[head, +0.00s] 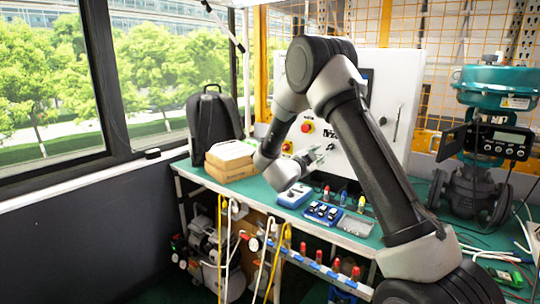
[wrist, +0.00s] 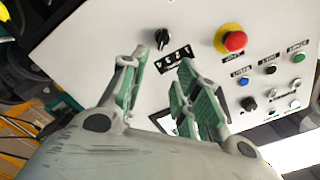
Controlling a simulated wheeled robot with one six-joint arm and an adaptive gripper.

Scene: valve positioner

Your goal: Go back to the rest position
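My arm rises from the lower right of the head view, bends at the top and comes down over the green bench. My gripper (head: 322,158) is in front of the white control panel (head: 405,85), above the bench. In the wrist view my gripper (wrist: 162,65) has its two green-padded fingers apart, with nothing between them. Behind them the panel (wrist: 110,30) shows tilted, with a black knob (wrist: 162,38), a red emergency button (wrist: 234,41) and several small buttons. I cannot tell how far the fingertips are from the panel.
The green bench (head: 258,190) holds cardboard boxes (head: 230,158), a backpack (head: 213,115), a blue device (head: 295,195) and a blue tray (head: 323,213). A teal valve actuator (head: 495,85) stands at the right. Hoses (head: 262,262) hang below the bench front. Windows line the left.

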